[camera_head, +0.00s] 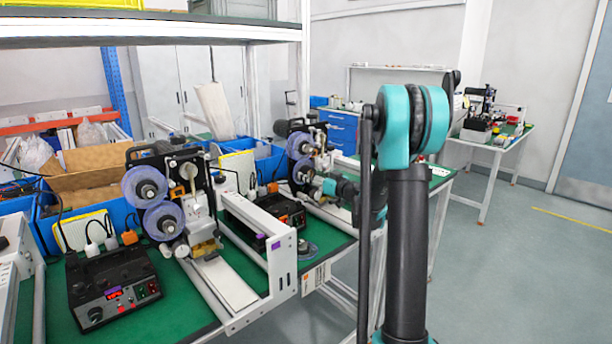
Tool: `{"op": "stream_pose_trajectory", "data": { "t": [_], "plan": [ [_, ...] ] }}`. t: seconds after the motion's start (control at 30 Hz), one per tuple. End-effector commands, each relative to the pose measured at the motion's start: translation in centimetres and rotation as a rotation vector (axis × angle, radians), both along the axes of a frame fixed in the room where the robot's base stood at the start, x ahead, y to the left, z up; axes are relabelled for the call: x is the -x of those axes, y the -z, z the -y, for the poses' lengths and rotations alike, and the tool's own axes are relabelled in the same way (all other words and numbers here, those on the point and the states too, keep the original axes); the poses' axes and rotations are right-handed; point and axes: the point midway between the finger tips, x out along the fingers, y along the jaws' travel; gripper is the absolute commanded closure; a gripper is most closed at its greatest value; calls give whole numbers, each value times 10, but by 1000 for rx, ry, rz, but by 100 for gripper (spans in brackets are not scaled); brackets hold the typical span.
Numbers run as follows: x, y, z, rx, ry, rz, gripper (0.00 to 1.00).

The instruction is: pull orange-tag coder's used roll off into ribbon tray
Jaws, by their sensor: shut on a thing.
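The farther coder (300,140) stands behind the near one, with dark ribbon rolls on its face. The jaws are small and partly hidden by my arm. The roll is at the coder's face; I cannot tell if it is still on its spindle. I cannot make out which container is the ribbon tray.
The near coder (165,190) has two purple-blue rolls, with a purple tag (276,243) on its frame. A black control box (110,288) sits on the green bench (175,320). Blue bins (268,160) stand behind. The floor at right is clear.

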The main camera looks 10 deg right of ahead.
Motion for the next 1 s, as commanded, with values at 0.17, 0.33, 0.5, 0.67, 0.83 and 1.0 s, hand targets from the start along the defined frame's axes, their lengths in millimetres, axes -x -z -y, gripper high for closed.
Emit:
{"op": "stream_pose_trajectory", "data": {
  "t": [0.17, 0.33, 0.5, 0.67, 0.83, 1.0],
  "plan": [
    [5, 0, 4, 0, 0, 0, 75],
    [9, 0, 7, 0, 0, 0, 75],
    [14, 0, 10, 0, 1, 0, 75],
    [18, 0, 13, 0, 1, 0, 75],
    [22, 0, 16, 0, 0, 0, 75],
    [26, 0, 19, 0, 0, 0, 75]
  ]
}}
